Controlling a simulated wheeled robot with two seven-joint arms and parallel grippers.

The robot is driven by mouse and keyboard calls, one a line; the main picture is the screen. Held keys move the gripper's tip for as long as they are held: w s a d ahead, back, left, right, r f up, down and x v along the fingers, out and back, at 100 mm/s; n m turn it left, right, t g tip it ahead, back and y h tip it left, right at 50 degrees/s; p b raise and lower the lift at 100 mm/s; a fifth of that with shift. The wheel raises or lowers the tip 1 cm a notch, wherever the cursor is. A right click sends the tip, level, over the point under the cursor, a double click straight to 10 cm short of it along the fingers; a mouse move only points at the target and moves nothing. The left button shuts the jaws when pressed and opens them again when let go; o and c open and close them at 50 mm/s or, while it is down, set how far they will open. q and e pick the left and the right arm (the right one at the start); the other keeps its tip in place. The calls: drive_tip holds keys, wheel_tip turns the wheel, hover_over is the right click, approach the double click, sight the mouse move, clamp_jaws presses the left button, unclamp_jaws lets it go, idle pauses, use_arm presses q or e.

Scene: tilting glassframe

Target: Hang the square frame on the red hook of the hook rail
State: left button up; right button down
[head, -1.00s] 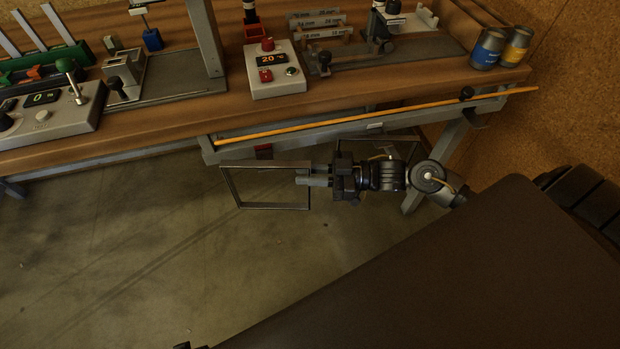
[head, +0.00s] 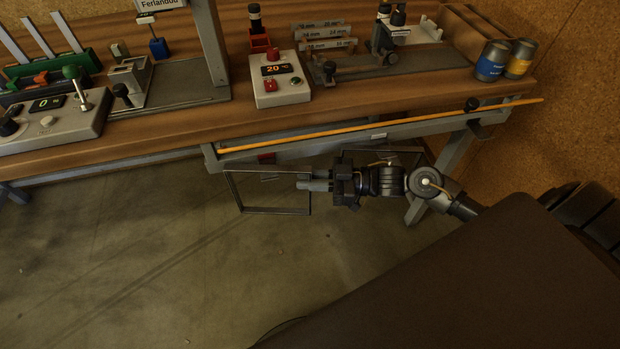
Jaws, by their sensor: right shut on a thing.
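A thin dark square frame (head: 275,211) is in the head view, below the front edge of the workbench. My right gripper (head: 305,186) is shut on the right side bar of this frame and holds it in the air above the floor, its opening in view. A small dark red piece (head: 267,158) shows under the bench edge, just above the frame; whether it is the red hook I cannot tell. The frame looks apart from it, but the depth is unclear. A second dark frame-like outline (head: 408,150) shows behind my right gripper, partly hidden. My left gripper is not in view.
The wooden bench (head: 190,128) carries a temperature box (head: 279,80), a lever box (head: 55,122) and cans (head: 492,62). The floor below is clear.

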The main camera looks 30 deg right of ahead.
drive_tip(key=c, duration=1.3)
unclamp_jaws()
drive_tip(key=shift+o, duration=0.2)
drive_tip(key=p+v, duration=0.2)
drive_tip(key=v, duration=0.6)
